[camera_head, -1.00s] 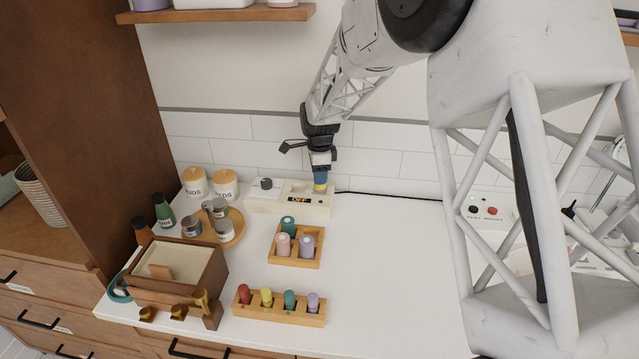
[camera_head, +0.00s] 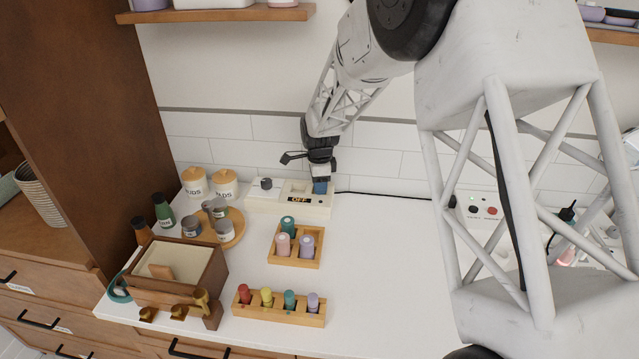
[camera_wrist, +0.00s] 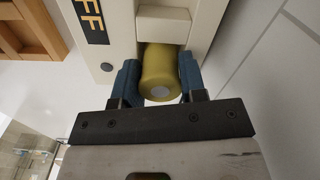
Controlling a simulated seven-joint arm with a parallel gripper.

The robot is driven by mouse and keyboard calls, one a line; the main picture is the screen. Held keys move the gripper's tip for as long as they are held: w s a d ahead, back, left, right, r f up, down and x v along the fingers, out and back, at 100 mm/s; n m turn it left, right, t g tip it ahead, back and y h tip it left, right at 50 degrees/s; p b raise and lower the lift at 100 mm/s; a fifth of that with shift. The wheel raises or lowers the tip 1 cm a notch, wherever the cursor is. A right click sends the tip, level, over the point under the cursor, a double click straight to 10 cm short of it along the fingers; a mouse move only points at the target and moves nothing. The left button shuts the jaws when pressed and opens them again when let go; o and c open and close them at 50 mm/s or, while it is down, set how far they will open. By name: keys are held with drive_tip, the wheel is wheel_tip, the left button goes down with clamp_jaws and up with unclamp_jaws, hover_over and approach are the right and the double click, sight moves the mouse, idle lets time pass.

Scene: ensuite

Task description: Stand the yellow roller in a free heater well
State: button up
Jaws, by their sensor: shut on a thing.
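My gripper (camera_head: 320,187) is at the right end of the white heater (camera_head: 262,206), which has an OFF display. In the wrist view its blue fingers (camera_wrist: 158,80) are shut on the yellow roller (camera_wrist: 161,72), one on each side. In the head view the held roller is hidden by the fingers. An opening (camera_head: 294,187) to the left of the gripper on the heater looks empty.
A wooden rack (camera_head: 270,314) holds several coloured rollers, one of them yellow. A smaller wooden tray (camera_head: 303,264) holds three rollers. Jars (camera_head: 225,184) and a wooden box (camera_head: 215,275) stand to the left.

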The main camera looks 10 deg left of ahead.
drive_tip(key=o, duration=0.9)
drive_tip(key=shift+r, duration=0.15)
wheel_tip(320, 180, up, 12)
idle(0.6)
drive_tip(key=shift+d, duration=0.1)
idle(0.3)
